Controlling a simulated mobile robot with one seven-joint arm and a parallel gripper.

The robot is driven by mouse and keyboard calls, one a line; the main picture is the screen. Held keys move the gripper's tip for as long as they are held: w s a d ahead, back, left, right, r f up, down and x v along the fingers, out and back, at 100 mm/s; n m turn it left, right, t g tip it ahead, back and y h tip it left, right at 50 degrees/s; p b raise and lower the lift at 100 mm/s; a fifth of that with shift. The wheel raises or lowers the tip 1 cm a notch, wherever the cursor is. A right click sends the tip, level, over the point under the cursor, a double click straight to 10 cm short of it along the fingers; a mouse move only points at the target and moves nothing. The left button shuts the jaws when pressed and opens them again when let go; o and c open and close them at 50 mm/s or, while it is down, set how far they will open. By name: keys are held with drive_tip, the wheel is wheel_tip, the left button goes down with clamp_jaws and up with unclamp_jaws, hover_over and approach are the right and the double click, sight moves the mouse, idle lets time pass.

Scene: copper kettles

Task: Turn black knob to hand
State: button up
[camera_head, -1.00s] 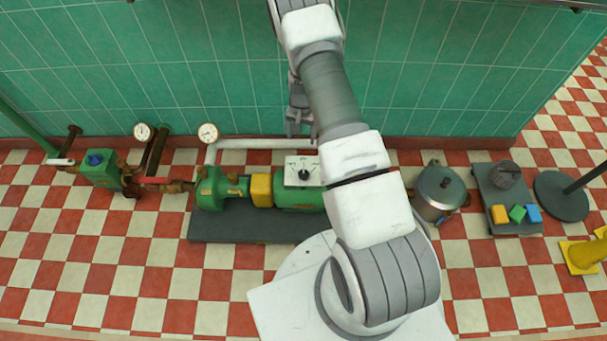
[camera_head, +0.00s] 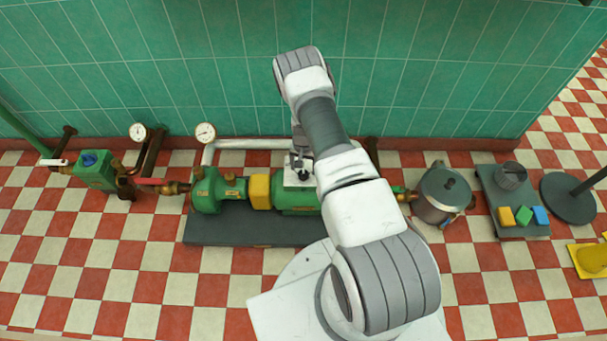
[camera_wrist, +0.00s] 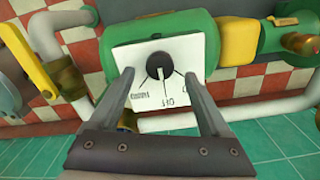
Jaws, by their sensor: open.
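The black knob (camera_wrist: 160,66) sits on a white panel (camera_wrist: 185,50) on top of the green motor (camera_wrist: 150,28). The wrist view shows the panel upside down. A pale pointer line on the knob runs toward the label that looks like OFF. Another label at the panel's left is too blurred to read. My gripper (camera_wrist: 160,78) is open, with one finger on each side of the knob and a gap on both sides. In the head view, the knob (camera_head: 304,176) shows just below my gripper, and my arm hides the panel's right part.
A yellow coupling (camera_head: 260,191) and green pump (camera_head: 207,190) stand left of the motor. A pale pipe (camera_head: 250,143) runs behind, close to the tiled wall. A metal pot (camera_head: 440,195) stands to the right. The checkered floor in front is clear.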

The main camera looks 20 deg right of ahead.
sight(303, 174)
drive_tip(key=shift+f+b, duration=0.35)
drive_tip(key=shift+f, duration=1.3)
clamp_jaws()
drive_tip(key=shift+m+b, duration=0.3)
drive_tip(key=shift+b, duration=0.1)
drive_tip(key=m+b, duration=0.2)
drive_tip(key=shift+f+m, duration=0.1)
drive_tip(key=shift+m, duration=0.3)
drive_tip(key=m+b, duration=0.3)
drive_tip(key=m, duration=0.2)
drive_tip(key=shift+m, duration=0.4)
unclamp_jaws()
